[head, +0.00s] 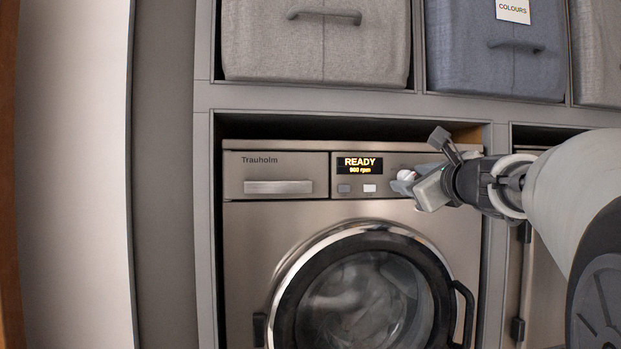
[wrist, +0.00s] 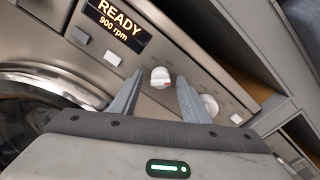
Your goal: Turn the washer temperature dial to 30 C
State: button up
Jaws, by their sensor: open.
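The washer (head: 290,220) has a control panel with a display (head: 359,165) reading "READY" and "900 rpm". In the wrist view, a white dial (wrist: 160,77) with a small red mark sits between the fingertips of my gripper (wrist: 159,80), with visible gaps beside it. A second white dial (wrist: 209,103) is partly hidden behind the right finger. No dial label is readable, so I cannot tell which sets the temperature. In the head view, my open gripper (head: 428,166) is at the panel's right part and hides much of it; one white dial (head: 405,175) shows beside it.
Two small buttons (head: 369,188) sit below the display, and a drawer (head: 278,187) is to its left. The round door (head: 365,290) is below the panel. A grey frame (head: 205,230) surrounds the washer, with a grey bin (head: 315,45) and a blue bin (head: 490,60) above.

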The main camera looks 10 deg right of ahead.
jog(key=shift+w, duration=0.1)
jog(key=shift+s+r, duration=0.1)
jog(key=shift+s, duration=0.1)
jog(key=shift+c, duration=0.9)
jog(key=c, duration=0.9)
jog(key=shift+o, duration=0.2)
